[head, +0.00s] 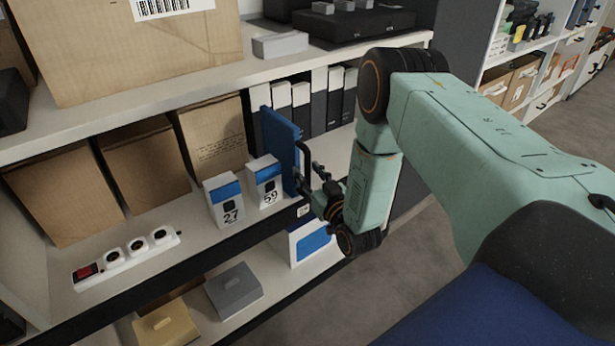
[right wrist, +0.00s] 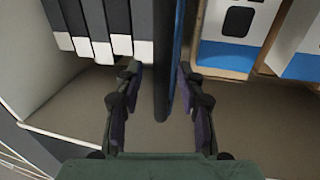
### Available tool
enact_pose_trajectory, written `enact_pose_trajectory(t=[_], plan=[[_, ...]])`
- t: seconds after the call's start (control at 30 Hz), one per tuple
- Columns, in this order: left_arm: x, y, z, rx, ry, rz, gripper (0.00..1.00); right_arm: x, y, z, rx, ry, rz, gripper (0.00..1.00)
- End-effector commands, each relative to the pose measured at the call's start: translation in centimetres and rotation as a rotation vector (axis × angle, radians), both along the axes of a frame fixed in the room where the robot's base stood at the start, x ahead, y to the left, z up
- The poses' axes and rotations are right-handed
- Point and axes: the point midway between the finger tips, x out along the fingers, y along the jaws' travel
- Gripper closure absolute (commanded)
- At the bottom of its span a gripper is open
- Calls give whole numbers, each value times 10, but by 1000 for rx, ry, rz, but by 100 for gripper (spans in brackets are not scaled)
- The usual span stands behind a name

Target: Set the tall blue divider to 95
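The tall blue divider (head: 281,150) stands upright on the middle shelf, right of two small white-and-blue boxes. A dark handle (head: 305,160) shows along its near edge. My right gripper (head: 315,180) is at the divider's near edge. In the right wrist view the divider (right wrist: 177,60) is seen edge-on, between the two spread fingers of my right gripper (right wrist: 160,85). Gaps show on both sides, so the fingers are open around it. A small label (head: 303,211) sits on the shelf edge below; its number is too small to read. My left gripper is not in view.
Box 59 (head: 265,181) stands just left of the divider, and box 27 (head: 226,200) farther left. Black-and-white binders (head: 318,105) stand right of it. A power strip (head: 126,256) and cardboard cartons (head: 144,165) are on the left. The upper shelf (head: 210,88) overhangs.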

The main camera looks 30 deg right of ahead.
Motion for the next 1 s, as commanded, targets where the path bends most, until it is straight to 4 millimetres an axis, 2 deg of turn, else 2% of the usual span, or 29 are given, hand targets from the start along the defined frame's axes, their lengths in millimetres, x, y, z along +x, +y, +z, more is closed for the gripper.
enact_pose_trajectory(t=[0.33, 0.8, 1.0], plan=[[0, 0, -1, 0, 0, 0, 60, 5, 2, 1, 0, 0, 1, 61], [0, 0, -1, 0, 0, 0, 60, 5, 2, 1, 0, 0, 1, 100], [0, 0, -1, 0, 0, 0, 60, 5, 2, 0, 0, 0, 1, 100]])
